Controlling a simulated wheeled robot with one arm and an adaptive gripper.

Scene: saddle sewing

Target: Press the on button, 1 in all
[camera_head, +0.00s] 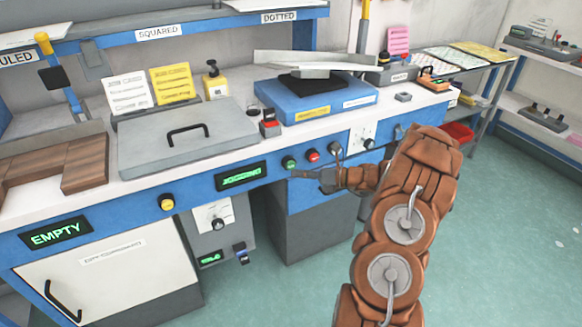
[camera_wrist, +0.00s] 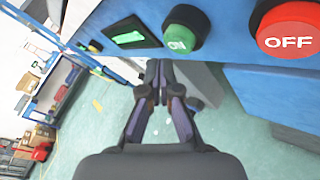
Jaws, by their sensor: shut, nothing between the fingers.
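The green on button (camera_head: 289,163) is on the blue front panel of the bench, right of a lit green display (camera_head: 241,176). In the wrist view the green button (camera_wrist: 186,30) reads "ON" and stands out from the panel. My gripper (camera_head: 296,174) is shut and empty, with its fingertips close to the button and slightly below it. In the wrist view the closed fingertips (camera_wrist: 160,64) are below and left of the button; I cannot tell whether they touch it. The red off button (camera_head: 312,155) is just right of the green one and reads "OFF" in the wrist view (camera_wrist: 289,29).
A yellow button (camera_head: 167,202) and a knob panel (camera_head: 214,215) are further left. Another knob panel (camera_head: 362,136) is to the right. A grey lidded box (camera_head: 187,138) and a blue machine (camera_head: 316,97) stand on the bench. The floor (camera_head: 500,230) at right is clear.

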